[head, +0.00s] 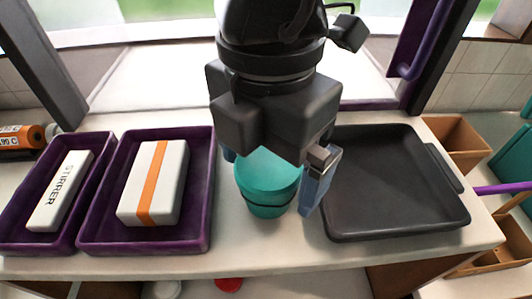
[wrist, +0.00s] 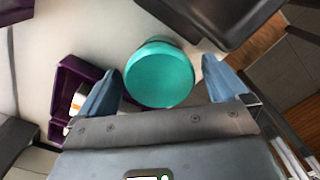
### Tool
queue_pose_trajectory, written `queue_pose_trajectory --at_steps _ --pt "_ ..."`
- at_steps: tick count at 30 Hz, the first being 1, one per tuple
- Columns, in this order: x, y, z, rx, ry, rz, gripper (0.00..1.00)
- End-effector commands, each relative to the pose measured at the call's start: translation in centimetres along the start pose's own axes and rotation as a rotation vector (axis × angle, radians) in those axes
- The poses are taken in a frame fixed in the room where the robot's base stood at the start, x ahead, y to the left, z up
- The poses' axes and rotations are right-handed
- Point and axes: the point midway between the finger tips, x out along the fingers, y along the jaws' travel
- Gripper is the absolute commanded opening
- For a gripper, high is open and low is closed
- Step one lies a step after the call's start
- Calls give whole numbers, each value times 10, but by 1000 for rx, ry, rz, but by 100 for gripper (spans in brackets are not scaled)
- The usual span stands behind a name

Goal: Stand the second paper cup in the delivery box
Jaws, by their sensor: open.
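A teal cup (head: 268,196) with a thin dark band stands upright on the pale counter, between the purple trays and the dark tray. My gripper (head: 268,178) is right above it and open, with one blue finger on each side of the cup. In the wrist view the round teal cup (wrist: 160,77) lies between the two spread fingertips, with a gap on each side. I cannot tell which thing is the delivery box; brown boxes (head: 455,142) stand at the right, beyond the dark tray. No other cup can be made out clearly.
A purple tray (head: 205,225) holds a white box with an orange stripe (head: 162,190). Another purple tray (head: 30,247) holds a white stirrer box (head: 62,190). The empty dark tray (head: 385,185) is close to the right finger. An orange bottle (head: 25,136) lies at the far left.

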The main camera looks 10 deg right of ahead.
Motion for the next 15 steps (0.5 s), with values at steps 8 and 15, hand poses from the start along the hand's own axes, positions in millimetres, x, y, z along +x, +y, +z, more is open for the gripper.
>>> queue_pose_trajectory --at_steps 8,15 --pt "0 0 0 0 0 1 90" --pt "0 0 0 0 0 1 67"
